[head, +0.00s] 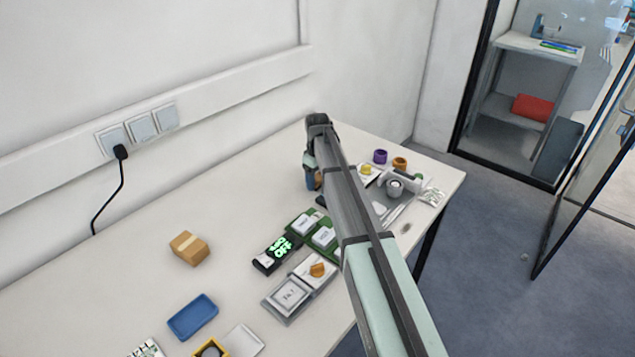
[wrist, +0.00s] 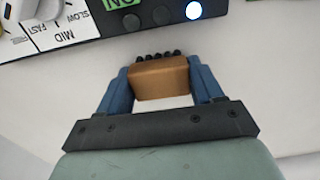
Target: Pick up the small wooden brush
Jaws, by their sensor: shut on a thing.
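The small wooden brush (wrist: 160,78) is between the blue fingers of my gripper (wrist: 163,82) in the wrist view. Its brown block faces the camera and a row of dark bristle tufts shows along its far edge. My gripper is shut on it, one finger on each side. In the head view my gripper (head: 313,178) hangs over the far part of the table, and a bit of the brown brush (head: 318,179) shows beside the blue finger. My arm hides much of that area. I cannot tell whether the brush touches the table.
A device with dials and a lit button (wrist: 193,10) lies just beyond the brush. On the white table (head: 140,285) are green and grey control units (head: 287,298), a cardboard box (head: 189,248), a blue tray (head: 192,317), and purple (head: 380,156) and orange rings (head: 399,163). The table's left middle is clear.

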